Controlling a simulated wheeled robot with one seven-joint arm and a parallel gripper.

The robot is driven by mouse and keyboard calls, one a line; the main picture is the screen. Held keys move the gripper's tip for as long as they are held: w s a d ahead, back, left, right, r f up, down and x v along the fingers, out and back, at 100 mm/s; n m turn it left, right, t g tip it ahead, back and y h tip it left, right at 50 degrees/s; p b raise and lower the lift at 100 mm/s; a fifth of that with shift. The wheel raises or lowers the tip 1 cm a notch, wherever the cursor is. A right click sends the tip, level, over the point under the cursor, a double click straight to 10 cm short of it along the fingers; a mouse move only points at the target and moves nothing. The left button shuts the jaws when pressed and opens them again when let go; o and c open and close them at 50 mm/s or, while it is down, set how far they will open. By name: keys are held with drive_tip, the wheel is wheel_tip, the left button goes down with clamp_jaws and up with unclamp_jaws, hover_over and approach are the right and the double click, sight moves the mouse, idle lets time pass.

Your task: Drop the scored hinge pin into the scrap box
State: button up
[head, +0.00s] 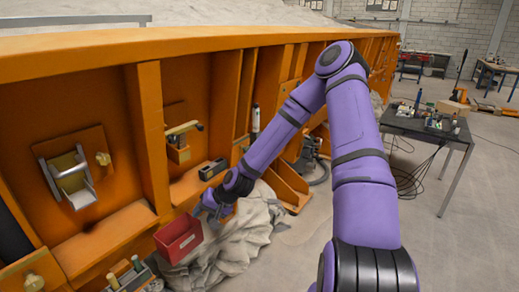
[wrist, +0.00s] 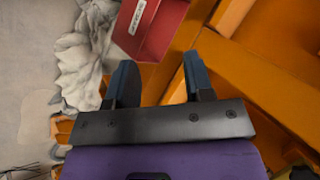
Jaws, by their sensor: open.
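The red box (head: 178,238), which looks like the scrap box, rests against the orange frame at the lower left. In the wrist view the red box (wrist: 165,28) shows a white label and lies just beyond my fingertips. My gripper (head: 203,209) is beside the box's right upper edge in the head view. In the wrist view my gripper (wrist: 160,75) has its two dark fingers spread apart, with nothing seen between them. I cannot pick out the scored hinge pin for sure. The box's inside is only partly visible, and no pin can be made out in it.
A silver roller in a bracket (head: 68,176) is mounted on the orange frame (head: 150,120). A small rack with upright handles (head: 130,275) stands at the bottom left. Crumpled grey cloth (head: 235,235) lies beneath my gripper. A table with tools (head: 425,125) stands at right, with open floor before it.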

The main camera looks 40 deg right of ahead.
drive_tip(key=s+d+r+n+g+h, duration=0.15)
drive_tip(key=s+r, duration=0.25)
drive_tip(key=r, duration=0.5)
drive_tip(key=s+r+n+h, duration=0.25)
drive_tip(key=s+r, duration=0.25)
drive_tip(key=r, duration=0.3)
drive_tip(key=s+d+r+n+g+h, duration=0.1)
drive_tip(key=s+r+h, duration=0.25)
drive_tip(key=r, duration=0.55)
drive_tip(key=s+r+t, duration=0.1)
drive_tip(key=s+r, duration=0.5)
drive_tip(key=s, duration=0.3)
drive_tip(key=s+r+t+y, duration=0.1)
drive_tip(key=s+r, duration=0.4)
drive_tip(key=s, duration=0.3)
drive_tip(key=shift+s+a+r+n, duration=0.35)
drive_tip(key=shift+r+n, duration=0.05)
